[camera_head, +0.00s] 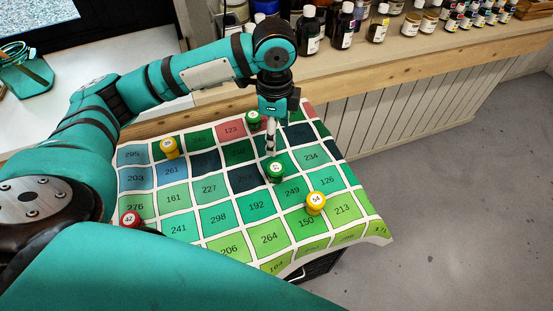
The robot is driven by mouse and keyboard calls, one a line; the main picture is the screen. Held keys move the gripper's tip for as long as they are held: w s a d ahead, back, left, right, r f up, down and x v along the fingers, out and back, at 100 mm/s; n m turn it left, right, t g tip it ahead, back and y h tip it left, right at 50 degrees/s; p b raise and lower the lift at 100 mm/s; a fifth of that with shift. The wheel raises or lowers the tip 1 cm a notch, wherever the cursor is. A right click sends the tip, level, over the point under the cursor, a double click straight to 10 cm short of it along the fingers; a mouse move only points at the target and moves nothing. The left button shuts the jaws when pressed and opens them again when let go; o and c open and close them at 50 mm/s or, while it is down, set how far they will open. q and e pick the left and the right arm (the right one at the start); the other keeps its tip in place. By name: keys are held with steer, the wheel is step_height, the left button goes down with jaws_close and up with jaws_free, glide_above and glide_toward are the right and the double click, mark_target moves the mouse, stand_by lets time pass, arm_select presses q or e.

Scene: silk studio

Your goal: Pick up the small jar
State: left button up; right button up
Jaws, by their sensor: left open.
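Several small jars with numbered lids stand on a cloth of numbered colour squares (241,229). A green jar (275,172) is near the middle, and my left gripper (271,148) points down right above it, its fingers at or just over the lid. The gripper is open; I cannot tell whether the fingers touch the jar. Another green jar (253,120) stands behind, left of the gripper. A yellow jar (316,203) is at the right front, another yellow jar (170,148) at the back left, and a red jar (130,219) at the left, partly hidden by my arm.
A wooden-edged counter (400,80) with rows of dark bottles (344,27) runs behind the cloth. A teal glass container (27,78) stands on the white surface at the left. Bare grey floor lies to the right.

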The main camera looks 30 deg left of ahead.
arm_select(q)
glide_above(275, 167)
steer(key=f, duration=0.7)
steer(key=shift+s+d, duration=0.15)
steer(key=shift+s, duration=0.25)
step_height(275, 167, down, 3)
steer(key=shift+w+f, duration=0.1)
steer(key=shift+w, duration=0.05)
steer(key=shift+f, duration=0.85)
steer(key=f, duration=0.3)
steer(key=shift+w+f, duration=0.25)
steer(key=shift+f, duration=0.65)
steer(key=c, duration=1.3)
arm_select(e)
steer(key=s, duration=0.1)
steer(key=s+d, duration=0.1)
steer(key=s, duration=0.1)
steer(key=shift+s+d+r, duration=0.1)
steer(key=shift+d, duration=0.1)
